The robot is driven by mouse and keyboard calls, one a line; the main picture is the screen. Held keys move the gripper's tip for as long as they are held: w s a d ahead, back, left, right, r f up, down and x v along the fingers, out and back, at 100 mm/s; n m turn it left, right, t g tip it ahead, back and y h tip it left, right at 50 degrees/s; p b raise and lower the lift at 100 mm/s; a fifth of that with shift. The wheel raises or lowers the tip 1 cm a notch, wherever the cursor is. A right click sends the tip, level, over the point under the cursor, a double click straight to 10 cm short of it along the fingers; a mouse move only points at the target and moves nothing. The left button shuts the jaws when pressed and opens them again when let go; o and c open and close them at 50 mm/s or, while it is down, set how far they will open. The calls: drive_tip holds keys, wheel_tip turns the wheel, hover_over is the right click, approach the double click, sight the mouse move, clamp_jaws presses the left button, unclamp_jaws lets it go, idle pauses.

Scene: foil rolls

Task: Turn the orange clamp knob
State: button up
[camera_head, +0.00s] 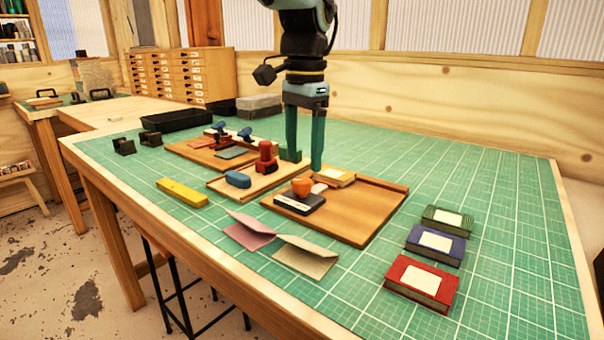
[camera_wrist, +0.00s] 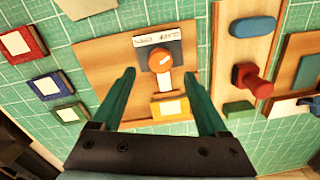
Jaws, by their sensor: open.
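The orange clamp knob (camera_head: 301,187) sits on a dark plate on a wooden board (camera_head: 362,215) that lies on the green mat. In the wrist view the knob (camera_wrist: 160,59) is near the top middle, with a white strip running from it toward a yellow block (camera_wrist: 169,107). My gripper (camera_head: 304,163) points down above the far left part of that board. Its two teal fingers are wide apart with nothing between them. In the wrist view the gripper (camera_wrist: 161,86) frames the board from both sides, and the knob shows between and beyond its fingertips. Finger contact with the board cannot be told.
Left of the board is another with a red knob (camera_head: 265,157) and a blue piece (camera_head: 237,179). Red, blue and green boxes (camera_head: 421,282) lie at right. Folded cards (camera_head: 304,254) lie in front, a yellow bar (camera_head: 182,192) at left. The mat's far right is clear.

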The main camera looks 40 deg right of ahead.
sight(302, 180)
drive_tip(key=shift+w+f, duration=0.1)
drive_tip(key=shift+f, duration=2.45)
clamp_jaws()
